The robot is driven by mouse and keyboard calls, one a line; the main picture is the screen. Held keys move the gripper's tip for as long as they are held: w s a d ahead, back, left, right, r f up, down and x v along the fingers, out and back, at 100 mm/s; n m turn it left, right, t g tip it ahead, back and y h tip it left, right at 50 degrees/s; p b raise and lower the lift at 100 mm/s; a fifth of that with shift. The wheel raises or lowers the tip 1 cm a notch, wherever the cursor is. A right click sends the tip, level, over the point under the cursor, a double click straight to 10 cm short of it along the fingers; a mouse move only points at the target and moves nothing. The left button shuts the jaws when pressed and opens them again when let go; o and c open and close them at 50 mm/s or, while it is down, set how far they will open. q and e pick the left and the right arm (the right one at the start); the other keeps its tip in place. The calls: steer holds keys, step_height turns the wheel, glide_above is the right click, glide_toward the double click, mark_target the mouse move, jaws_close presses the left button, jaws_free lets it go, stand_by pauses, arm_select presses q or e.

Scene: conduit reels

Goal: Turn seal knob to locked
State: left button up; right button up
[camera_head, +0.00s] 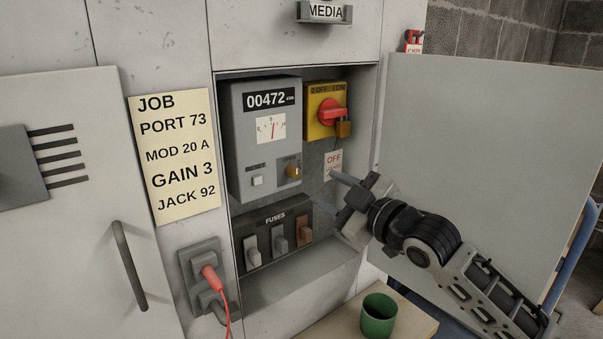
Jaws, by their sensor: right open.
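The seal knob looks to be the small brass knob (293,172) at the lower right of the grey meter (263,189); the print above it is too small to read. The meter's counter shows 00472 and it has a dial with a red needle. My right gripper (326,190) is open and empty, in front of the recess, to the right of and a little below the brass knob, apart from it. Its fingers point left toward the meter. My left gripper is not in view.
A yellow switch box with a red handle (332,113) and padlock (344,129) sits right of the meter. Below is a fuse block (272,215). The open cabinet door (480,150) stands right, behind my right arm. A green cup (378,317) stands on a low surface.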

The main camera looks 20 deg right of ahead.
mark_target(297, 173)
steer(key=x, duration=0.8)
steer(key=shift+w+a, duration=0.15)
steer(key=shift+w, duration=0.15)
steer(key=shift+p, duration=0.3)
jaws_close()
